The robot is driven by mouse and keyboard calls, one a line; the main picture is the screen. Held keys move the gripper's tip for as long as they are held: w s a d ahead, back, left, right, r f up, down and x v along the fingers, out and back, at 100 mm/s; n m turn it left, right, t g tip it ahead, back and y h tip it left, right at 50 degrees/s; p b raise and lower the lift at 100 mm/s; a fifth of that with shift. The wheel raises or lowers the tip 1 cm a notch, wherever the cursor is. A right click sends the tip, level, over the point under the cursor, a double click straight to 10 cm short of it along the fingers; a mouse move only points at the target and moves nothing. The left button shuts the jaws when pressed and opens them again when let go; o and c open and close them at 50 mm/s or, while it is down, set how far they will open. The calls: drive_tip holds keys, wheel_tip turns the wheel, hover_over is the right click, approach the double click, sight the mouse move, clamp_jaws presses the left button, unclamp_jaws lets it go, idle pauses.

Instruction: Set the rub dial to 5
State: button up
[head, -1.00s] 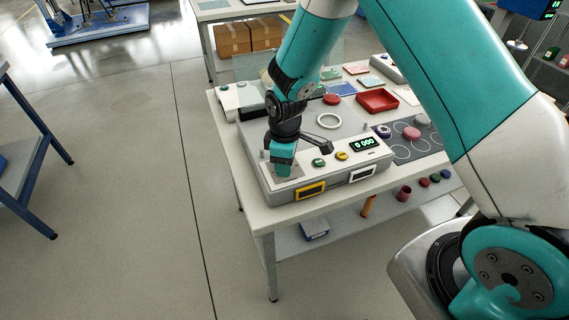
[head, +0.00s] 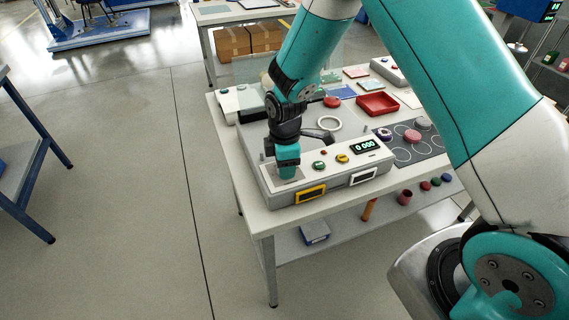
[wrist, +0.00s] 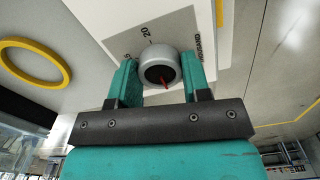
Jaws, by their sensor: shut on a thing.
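The rub dial (wrist: 157,57) is a silver round knob with a dark face and a red pointer line, in the wrist view. The pointer slants toward the lower right of the knob face. Printed marks beside it include "20" and "THOUSAND"; another mark, partly hidden by a finger, looks like a "5". My gripper (wrist: 160,76) is shut on the knob, one teal finger on each side. In the head view my gripper (head: 287,168) points down at the left end of the machine's panel (head: 303,174) and hides the dial.
The panel also carries a green button (head: 319,165), a yellow button (head: 342,158) and a display (head: 366,146) reading 0 000. A yellow frame (head: 311,195) and a white frame (head: 363,176) are on its front. A red tray (head: 377,104) lies behind on the table.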

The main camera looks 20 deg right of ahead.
drive_tip(key=o, duration=0.9)
wheel_tip(320, 180, up, 18)
drive_tip(key=b, duration=0.2)
drive_tip(key=shift+f+b, duration=0.25)
drive_tip(key=shift+b, duration=0.1)
drive_tip(key=s+a+r+m+y, duration=0.1)
drive_tip(key=s+r+m, duration=0.1)
drive_tip(key=s, duration=0.6)
drive_tip(key=s+a+r+m+y, duration=0.1)
drive_tip(key=s+m, duration=0.3)
drive_tip(key=s, duration=0.4)
drive_tip(key=s+a+r+m+y, duration=0.2)
drive_tip(key=s+r, duration=0.1)
drive_tip(key=s, duration=0.5)
drive_tip(key=shift+s+a+m, duration=0.25)
drive_tip(key=shift+a+m, duration=0.1)
drive_tip(key=shift+m, duration=0.05)
